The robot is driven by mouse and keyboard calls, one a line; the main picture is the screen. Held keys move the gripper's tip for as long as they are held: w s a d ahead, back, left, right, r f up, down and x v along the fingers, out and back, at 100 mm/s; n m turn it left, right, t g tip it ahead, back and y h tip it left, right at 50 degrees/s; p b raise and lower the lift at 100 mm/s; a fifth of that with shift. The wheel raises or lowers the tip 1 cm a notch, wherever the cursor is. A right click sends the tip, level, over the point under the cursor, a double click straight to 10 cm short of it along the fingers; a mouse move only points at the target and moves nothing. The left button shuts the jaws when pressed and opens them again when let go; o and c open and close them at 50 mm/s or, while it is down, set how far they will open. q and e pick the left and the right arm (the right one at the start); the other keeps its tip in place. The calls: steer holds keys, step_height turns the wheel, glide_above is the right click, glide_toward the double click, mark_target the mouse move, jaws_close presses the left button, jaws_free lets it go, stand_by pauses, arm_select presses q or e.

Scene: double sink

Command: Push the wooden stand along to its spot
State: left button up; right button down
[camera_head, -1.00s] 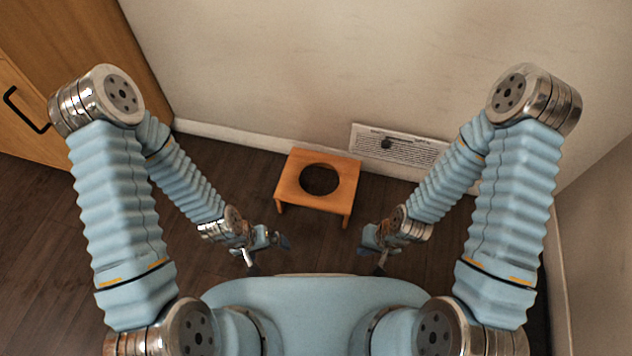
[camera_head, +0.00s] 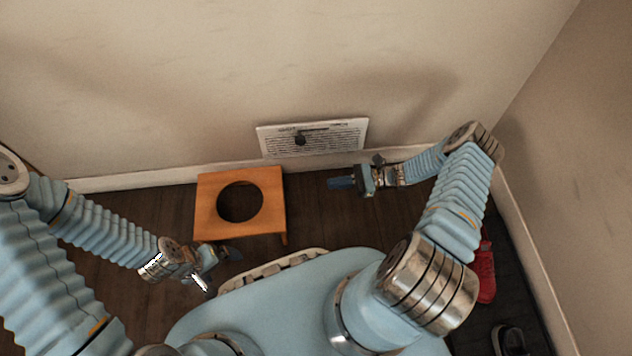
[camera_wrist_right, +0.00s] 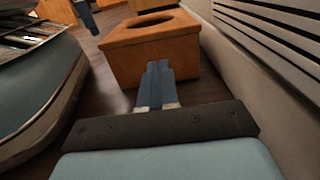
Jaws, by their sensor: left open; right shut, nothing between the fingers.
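The wooden stand (camera_head: 268,190) is orange-brown with a round hole in its top. It stands upright on the dark floor near the wall in the head view. My right gripper (camera_head: 342,183) is shut and empty to the right of the stand, with a gap between them, and points left toward it. In the right wrist view the stand (camera_wrist_right: 130,62) is straight ahead of the closed fingers (camera_wrist_right: 158,85). My left gripper (camera_head: 222,268) is open, in front of and below the stand in the picture. Its fingertips are small and partly hard to make out.
A white wall vent (camera_head: 330,138) is behind the stand, above the baseboard (camera_head: 130,182). The side wall (camera_head: 560,200) is at the right. Red shoes (camera_head: 486,275) and a dark shoe (camera_head: 508,340) lie on a dark mat at lower right. Floor between stand and right gripper is clear.

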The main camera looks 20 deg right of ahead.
steer(key=x, duration=1.3)
steer(key=shift+s, duration=0.1)
